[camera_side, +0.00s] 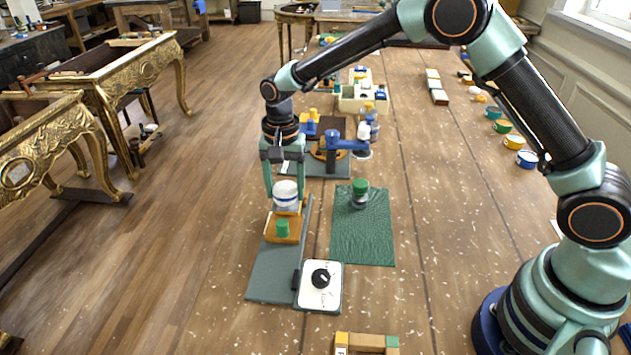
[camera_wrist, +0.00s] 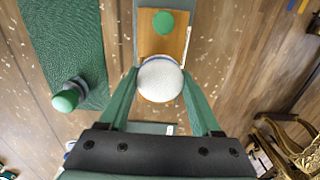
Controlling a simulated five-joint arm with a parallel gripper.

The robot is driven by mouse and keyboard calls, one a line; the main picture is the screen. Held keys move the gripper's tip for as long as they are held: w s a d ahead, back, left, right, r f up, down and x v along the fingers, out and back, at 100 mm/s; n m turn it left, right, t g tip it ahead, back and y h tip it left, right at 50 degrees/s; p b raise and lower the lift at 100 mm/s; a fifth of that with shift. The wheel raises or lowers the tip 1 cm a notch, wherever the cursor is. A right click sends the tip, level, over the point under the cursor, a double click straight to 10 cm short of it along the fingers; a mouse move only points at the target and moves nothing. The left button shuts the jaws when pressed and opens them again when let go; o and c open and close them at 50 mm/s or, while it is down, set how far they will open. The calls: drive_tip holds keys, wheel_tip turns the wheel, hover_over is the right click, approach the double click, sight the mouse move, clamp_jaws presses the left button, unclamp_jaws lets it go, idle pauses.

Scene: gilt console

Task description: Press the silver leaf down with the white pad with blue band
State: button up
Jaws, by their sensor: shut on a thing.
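The white pad with blue band (camera_side: 286,192) is upright between the fingers of my gripper (camera_side: 285,200), which is shut on it. In the wrist view its round white top (camera_wrist: 160,80) lies between the two green fingers. The pad is over the rear part of an orange-brown wooden block (camera_side: 273,229) on a grey-green base plate (camera_side: 265,274). I cannot tell whether its underside touches the block.
A green-topped pad (camera_side: 360,188) stands on a green mat (camera_side: 375,240) to the right. A white box with a black dial (camera_side: 320,284) adjoins the base plate's near end. A blue-armed fixture (camera_side: 345,144) stands behind. Coloured pots line the right side.

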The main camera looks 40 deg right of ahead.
drive_tip(key=shift+f, duration=1.8)
drive_tip(key=shift+w+d+r, duration=0.15)
drive_tip(key=shift+r, duration=0.05)
drive_tip(key=shift+w+d+f, duration=0.1)
drive_tip(key=shift+w+d, duration=0.05)
drive_tip(key=shift+d, duration=0.05)
drive_tip(key=shift+w+d, duration=1.45)
drive_tip(key=shift+s+a, duration=1.8)
drive_tip(key=shift+w+d, duration=1.75)
drive_tip(key=shift+d, duration=0.05)
drive_tip(key=shift+s+a, duration=1.75)
drive_tip(key=shift+s, duration=0.1)
drive_tip(key=shift+w+d, duration=1.85)
drive_tip(key=shift+w, duration=0.05)
drive_tip(key=shift+r, duration=3.85)
